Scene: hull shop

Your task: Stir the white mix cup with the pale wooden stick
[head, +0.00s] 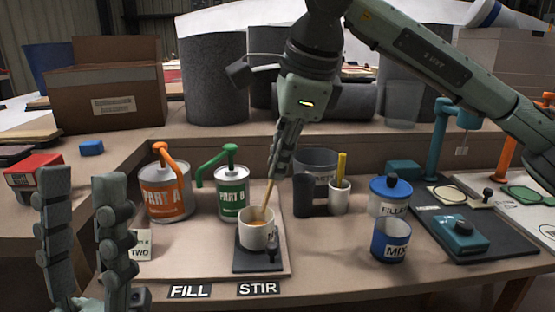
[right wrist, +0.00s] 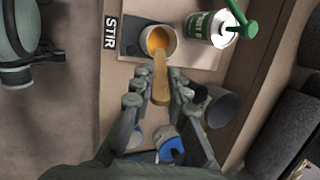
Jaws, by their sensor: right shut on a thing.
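The white mix cup (head: 257,236) stands upright on a dark square pad above the STIR label. It holds orange liquid. My right gripper (head: 284,160) is above the cup, shut on the pale wooden stick (head: 267,197). The stick slants down, with its lower end inside the cup; its tip is hidden by the cup or liquid. The right wrist view also shows the stick (right wrist: 160,78) running from between the fingers into the cup (right wrist: 157,42). My left gripper (head: 82,235) is at the lower left, fingers apart and empty, away from the cup.
The PART A can (head: 167,192) and PART B can (head: 232,192), with pump spouts, stand behind the cup. A dark cylinder (head: 303,196) and a white cup with a yellow stick (head: 340,197) stand right of it. FILLER (head: 390,197) and MIX (head: 391,241) containers are farther right.

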